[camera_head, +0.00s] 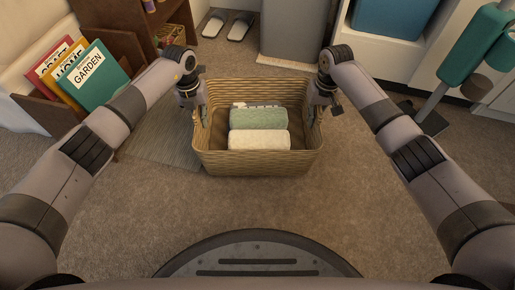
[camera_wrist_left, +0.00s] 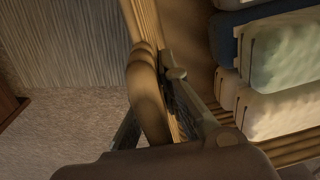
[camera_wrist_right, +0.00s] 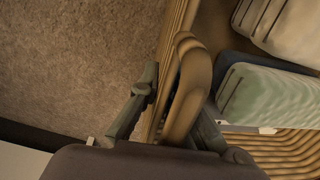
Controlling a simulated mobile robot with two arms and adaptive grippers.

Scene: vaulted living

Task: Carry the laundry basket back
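The tan woven laundry basket (camera_head: 265,164) stands on the carpet in the middle of the head view. Rolled towels lie in it, one green (camera_head: 258,119) and one cream (camera_head: 259,140). My left gripper (camera_head: 197,104) is at its left rim; in the left wrist view its fingers lie close on both sides of the loop handle (camera_wrist_left: 147,95) and look shut on it. My right gripper (camera_head: 323,104) is at the right rim. In the right wrist view, its fingers straddle the other handle (camera_wrist_right: 190,90), the outer finger standing apart from it. The inner finger is partly hidden.
A striped grey mat (camera_head: 165,150) lies left of the basket. A rack of books (camera_head: 90,75) and a wooden shelf (camera_head: 125,25) stand at the left. Slippers (camera_head: 228,25) lie behind. A green-and-grey stand (camera_head: 435,118) is at the right. Carpet in front is clear.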

